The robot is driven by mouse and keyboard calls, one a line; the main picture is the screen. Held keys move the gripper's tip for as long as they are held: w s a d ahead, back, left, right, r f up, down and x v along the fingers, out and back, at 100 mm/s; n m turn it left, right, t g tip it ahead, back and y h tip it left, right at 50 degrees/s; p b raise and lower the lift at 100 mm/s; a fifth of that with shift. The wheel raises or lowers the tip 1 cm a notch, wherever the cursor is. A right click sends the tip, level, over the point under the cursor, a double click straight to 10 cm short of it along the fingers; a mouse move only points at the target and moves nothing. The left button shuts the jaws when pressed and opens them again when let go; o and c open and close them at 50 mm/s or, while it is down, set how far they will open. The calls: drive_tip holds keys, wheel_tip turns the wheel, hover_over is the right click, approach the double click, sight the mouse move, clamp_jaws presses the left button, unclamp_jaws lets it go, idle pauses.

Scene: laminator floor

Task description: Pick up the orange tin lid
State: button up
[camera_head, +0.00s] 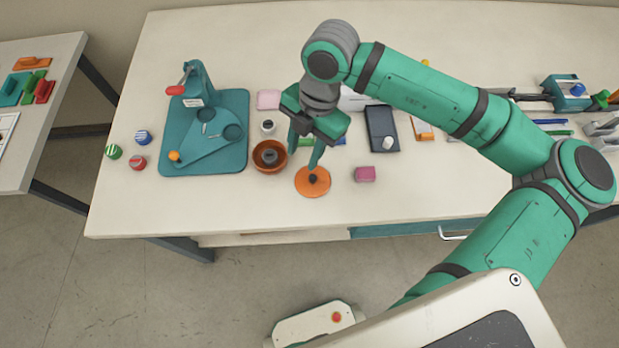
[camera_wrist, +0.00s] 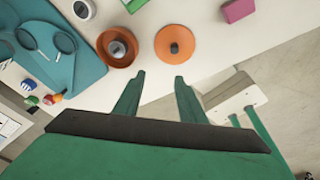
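The orange tin lid (camera_head: 313,182) is a flat round disc with a dark knob in its middle. It lies on the white table near the front edge. It also shows in the wrist view (camera_wrist: 174,44), beyond my fingertips. My gripper (camera_head: 302,160) is above the table, just behind the lid in the head view. Its two green fingers (camera_wrist: 158,78) are apart with nothing between them. The lid appears uncovered in the wrist view. I cannot tell the exact height of the fingertips above the table.
An orange-brown bowl (camera_head: 269,157) with a dark thing inside stands left of the lid. A pink block (camera_head: 365,174) lies to its right. A teal press (camera_head: 205,130) stands further left. A dark tablet-like slab (camera_head: 382,130) lies behind right. The table front between lid and edge is clear.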

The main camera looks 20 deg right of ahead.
drive_tip(key=d, duration=0.3)
hover_over(313, 176)
drive_tip(key=shift+m+h, duration=0.3)
drive_tip(key=shift+h, duration=0.1)
drive_tip(key=f, duration=0.5)
drive_tip(key=shift+d, duration=0.2)
drive_tip(key=shift+a+f, duration=0.15)
drive_tip(key=shift+f, duration=2.85)
drive_tip(key=shift+w, duration=0.1)
clamp_jaws()
